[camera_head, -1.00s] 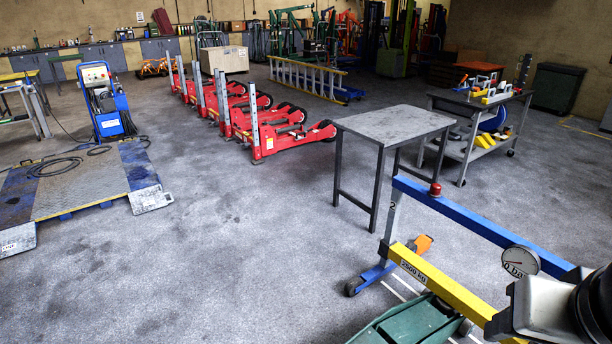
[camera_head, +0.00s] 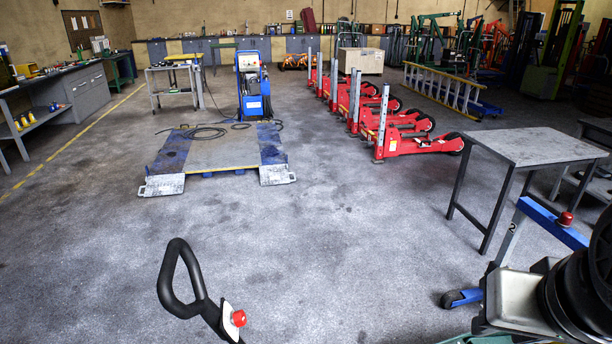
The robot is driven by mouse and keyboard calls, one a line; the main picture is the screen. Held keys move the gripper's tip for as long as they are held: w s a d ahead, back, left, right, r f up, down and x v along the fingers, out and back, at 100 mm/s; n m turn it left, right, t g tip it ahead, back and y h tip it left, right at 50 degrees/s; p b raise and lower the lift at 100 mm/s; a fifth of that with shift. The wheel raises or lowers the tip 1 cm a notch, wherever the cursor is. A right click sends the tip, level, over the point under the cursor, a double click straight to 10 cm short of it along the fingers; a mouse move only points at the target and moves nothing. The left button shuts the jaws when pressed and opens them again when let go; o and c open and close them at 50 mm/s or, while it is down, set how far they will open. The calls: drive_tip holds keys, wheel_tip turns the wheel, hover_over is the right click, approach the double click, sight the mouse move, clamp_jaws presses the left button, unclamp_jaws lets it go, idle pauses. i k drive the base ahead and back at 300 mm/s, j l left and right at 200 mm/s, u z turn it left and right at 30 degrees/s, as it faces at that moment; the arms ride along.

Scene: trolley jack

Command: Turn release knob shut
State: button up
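A black loop handle (camera_head: 182,272) rises at the bottom, left of centre. A red knob (camera_head: 238,317) sits on its shaft, just below the loop. Another red knob (camera_head: 566,219) stands on the blue beam (camera_head: 550,226) at the right. I cannot tell for certain which is the release knob, or how far either is turned. Only a strip of the green jack body (camera_head: 482,340) shows at the bottom edge. Part of my arm, pale and black, fills the lower right corner. My gripper is not in view, so its opening and contact are hidden.
A grey metal table (camera_head: 535,146) stands at the right, near the blue beam. A low blue-edged platform (camera_head: 215,152) lies on the floor ahead, with red wheeled units (camera_head: 415,144) right of it. The floor between them and the handle is clear.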

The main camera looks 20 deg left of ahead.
sight(239, 319)
drive_tip(key=u, duration=1.85)
drive_tip(key=k+l+u, duration=0.1)
drive_tip(key=l+u, duration=0.2)
drive_tip(key=k+l+u, duration=0.2)
drive_tip(key=l+u, duration=0.15)
drive_tip(key=l, duration=0.15)
drive_tip(key=l+z, duration=0.15)
drive_tip(key=z, duration=0.2)
drive_tip(key=k+j+z, duration=0.2)
drive_tip(key=k+j, duration=0.15)
